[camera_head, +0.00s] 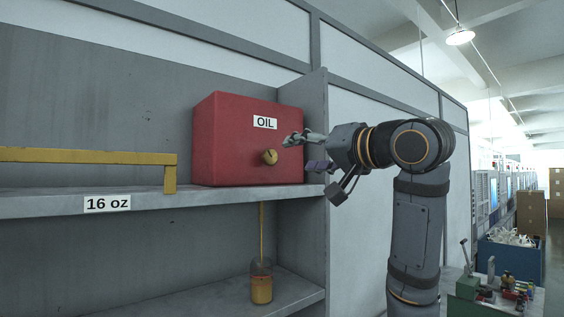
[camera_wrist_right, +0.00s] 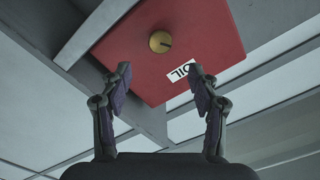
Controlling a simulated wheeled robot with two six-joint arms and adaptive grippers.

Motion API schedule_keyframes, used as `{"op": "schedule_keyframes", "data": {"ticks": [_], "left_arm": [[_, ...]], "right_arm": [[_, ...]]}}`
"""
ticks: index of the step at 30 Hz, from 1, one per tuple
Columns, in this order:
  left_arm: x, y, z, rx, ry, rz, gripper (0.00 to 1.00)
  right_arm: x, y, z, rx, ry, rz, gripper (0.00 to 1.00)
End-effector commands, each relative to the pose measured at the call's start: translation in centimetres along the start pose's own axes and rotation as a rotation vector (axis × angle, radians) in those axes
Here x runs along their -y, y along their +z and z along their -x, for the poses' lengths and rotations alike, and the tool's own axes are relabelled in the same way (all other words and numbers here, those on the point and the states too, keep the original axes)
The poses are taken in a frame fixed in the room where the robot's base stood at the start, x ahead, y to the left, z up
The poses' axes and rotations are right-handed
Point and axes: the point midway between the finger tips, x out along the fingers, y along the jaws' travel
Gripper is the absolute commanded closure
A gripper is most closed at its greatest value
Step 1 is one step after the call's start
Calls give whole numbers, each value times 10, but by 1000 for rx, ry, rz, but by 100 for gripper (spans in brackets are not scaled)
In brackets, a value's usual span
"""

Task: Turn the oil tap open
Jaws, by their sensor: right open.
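The oil tap is a round brass knob (camera_head: 270,157) on the front of a red box (camera_head: 225,140) with an OIL label. The box sits on the upper grey shelf. In the right wrist view the knob (camera_wrist_right: 160,41) shows with a dark mark on its face, ahead of the fingers and between them. My right gripper (camera_head: 302,152) is just right of the knob in the head view, open and empty, its fingers apart from the knob. A thin yellow stream runs down below the box into a glass jar (camera_head: 261,285) holding amber liquid. My left gripper is out of view.
The shelf (camera_head: 50,203) bears a 16 oz label and a yellow rail (camera_head: 80,156) at left. A grey upright panel (camera_head: 316,120) stands close beside the box. A blue bin (camera_head: 510,257) and a cluttered bench are at lower right.

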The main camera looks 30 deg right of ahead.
Motion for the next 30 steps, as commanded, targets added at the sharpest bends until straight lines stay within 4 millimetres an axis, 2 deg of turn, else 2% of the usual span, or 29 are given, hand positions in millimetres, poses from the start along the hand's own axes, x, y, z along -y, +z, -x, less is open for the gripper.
{"op": "schedule_keyframes", "data": {"ticks": [4, 12, 16, 21, 28, 30], "left_arm": [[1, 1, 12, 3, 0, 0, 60], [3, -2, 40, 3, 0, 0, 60], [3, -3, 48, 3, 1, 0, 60], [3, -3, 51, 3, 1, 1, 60], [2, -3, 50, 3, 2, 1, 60], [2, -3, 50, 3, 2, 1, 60]], "right_arm": [[2, -2, -17, 6, 0, 0, 39], [3, -3, -75, 7, -1, 0, 39], [2, -2, -94, 5, 0, 1, 39], [0, 0, -104, 2, 0, 2, 39], [-1, 0, -105, 2, 0, 3, 39], [-1, 0, -104, 2, 0, 3, 49]]}}
